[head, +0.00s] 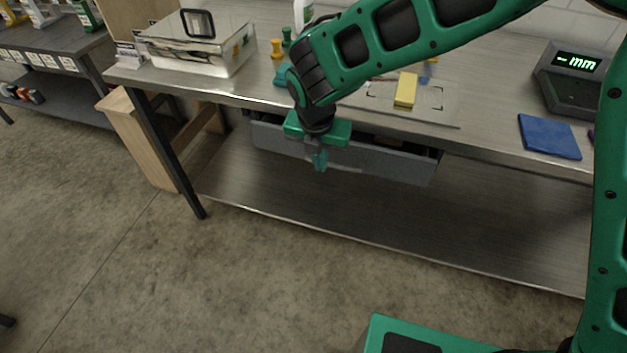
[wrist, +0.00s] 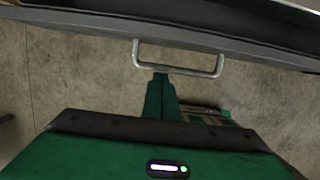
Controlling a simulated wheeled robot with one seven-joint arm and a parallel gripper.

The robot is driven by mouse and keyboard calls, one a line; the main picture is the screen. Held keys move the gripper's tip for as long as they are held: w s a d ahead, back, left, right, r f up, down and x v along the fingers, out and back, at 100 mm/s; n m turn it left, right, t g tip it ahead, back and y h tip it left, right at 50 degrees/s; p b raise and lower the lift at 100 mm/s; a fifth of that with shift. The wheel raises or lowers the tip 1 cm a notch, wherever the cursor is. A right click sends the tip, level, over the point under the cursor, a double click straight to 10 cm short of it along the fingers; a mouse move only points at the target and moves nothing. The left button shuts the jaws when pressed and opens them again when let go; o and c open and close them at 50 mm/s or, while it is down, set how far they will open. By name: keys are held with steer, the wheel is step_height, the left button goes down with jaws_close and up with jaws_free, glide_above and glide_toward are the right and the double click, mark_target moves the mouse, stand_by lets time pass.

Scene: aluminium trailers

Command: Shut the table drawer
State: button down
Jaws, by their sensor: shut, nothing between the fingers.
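The grey table drawer (head: 400,164) hangs under the metal table top (head: 480,130). It stands out a little from under the table edge, and part of its inside shows. In the wrist view the drawer front (wrist: 230,42) runs across the top, with a pale bar handle (wrist: 180,70) below it. My green gripper (head: 320,160) is in front of the drawer front, near the handle. In the wrist view its fingertips (wrist: 161,78) are together beside the handle bar, with nothing between them. I cannot tell whether they touch it.
On the table are a shiny metal box (head: 195,50), a yellow block (head: 405,89), a blue cloth (head: 549,136) and a scale with a display (head: 575,75). A lower shelf (head: 400,215) lies below the drawer. The concrete floor (head: 200,290) in front is clear.

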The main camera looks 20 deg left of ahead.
steer(key=shift+w+r, duration=0.15)
steer(key=shift+w, duration=2.7)
steer(key=shift+w+d, duration=0.15)
steer(key=shift+r, duration=0.1)
steer(key=s+r, duration=0.7)
steer(key=r, duration=0.3)
steer(key=shift+s, duration=0.15)
